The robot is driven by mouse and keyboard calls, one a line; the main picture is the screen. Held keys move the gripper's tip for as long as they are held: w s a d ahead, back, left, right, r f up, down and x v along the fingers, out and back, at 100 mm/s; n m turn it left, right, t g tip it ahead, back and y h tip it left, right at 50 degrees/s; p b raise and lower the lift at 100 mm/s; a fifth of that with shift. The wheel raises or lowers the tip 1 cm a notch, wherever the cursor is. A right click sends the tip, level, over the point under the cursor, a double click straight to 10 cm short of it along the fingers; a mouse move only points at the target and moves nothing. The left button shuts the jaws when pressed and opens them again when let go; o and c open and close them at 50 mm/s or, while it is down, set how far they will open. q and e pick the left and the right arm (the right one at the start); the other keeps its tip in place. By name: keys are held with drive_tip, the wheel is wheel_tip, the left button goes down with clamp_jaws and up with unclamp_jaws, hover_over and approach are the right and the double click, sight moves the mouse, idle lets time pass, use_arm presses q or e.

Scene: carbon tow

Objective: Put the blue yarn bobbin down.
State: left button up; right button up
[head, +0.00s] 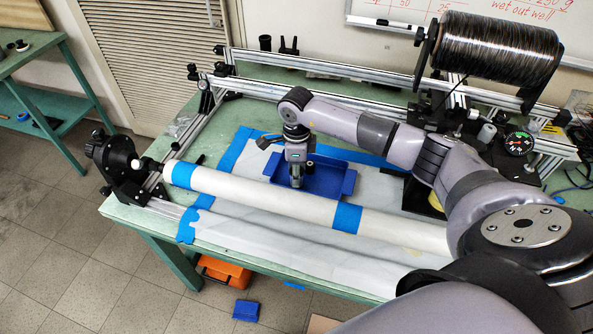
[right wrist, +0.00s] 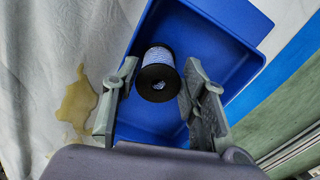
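The blue yarn bobbin (right wrist: 158,75), blue-and-white thread with black ends, shows in the right wrist view inside the blue tray (right wrist: 216,35). It lies between the two fingers of my right gripper (right wrist: 159,80), with a narrow gap on each side, so the gripper looks open around it. I cannot tell how the bobbin rests on the tray floor. In the head view my right gripper (head: 296,184) points down into the blue tray (head: 346,184). A small dark-topped piece (head: 310,165) stands beside it; I cannot tell if this is the bobbin. My left gripper is out of view.
A long white roll (head: 255,195) with blue tape lies in front of the tray. A large dark tow spool (head: 497,48) stands at the back right near a round gauge (head: 519,143). Aluminium rails run behind. A yellowish stain (right wrist: 77,103) marks the white sheet.

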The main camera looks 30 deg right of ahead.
drive_tip(key=shift+r, duration=0.1)
wheel_tip(320, 180, up, 12)
drive_tip(key=p, duration=0.7)
drive_tip(key=shift+r, duration=0.1)
